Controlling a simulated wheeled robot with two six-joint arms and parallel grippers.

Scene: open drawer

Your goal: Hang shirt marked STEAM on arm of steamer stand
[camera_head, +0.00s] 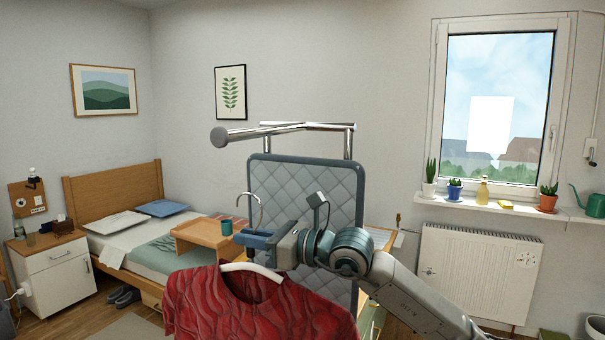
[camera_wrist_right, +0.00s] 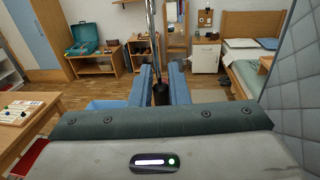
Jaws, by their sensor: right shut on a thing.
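A red wavy-patterned shirt (camera_head: 245,308) hangs on a white hanger (camera_head: 252,269) low in the head view. No STEAM mark is visible on it. My right gripper (camera_head: 258,238) is shut on the hanger's neck, with the metal hook (camera_head: 259,203) rising above the jaws. In the right wrist view, a dark piece (camera_wrist_right: 160,93) with a shiny rod above it is between the fingers (camera_wrist_right: 161,82). The steamer stand has a grey quilted panel (camera_head: 312,185) and a chrome arm (camera_head: 270,131) on top. The hook is apart from and below the arm. My left gripper is not in view.
A bed (camera_head: 112,235) and a white nightstand (camera_head: 60,280) stand at the left. A wooden tray table (camera_head: 205,238) is behind the hanger. A radiator (camera_head: 480,275) sits under the window at the right. The space around the arm's left end is clear.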

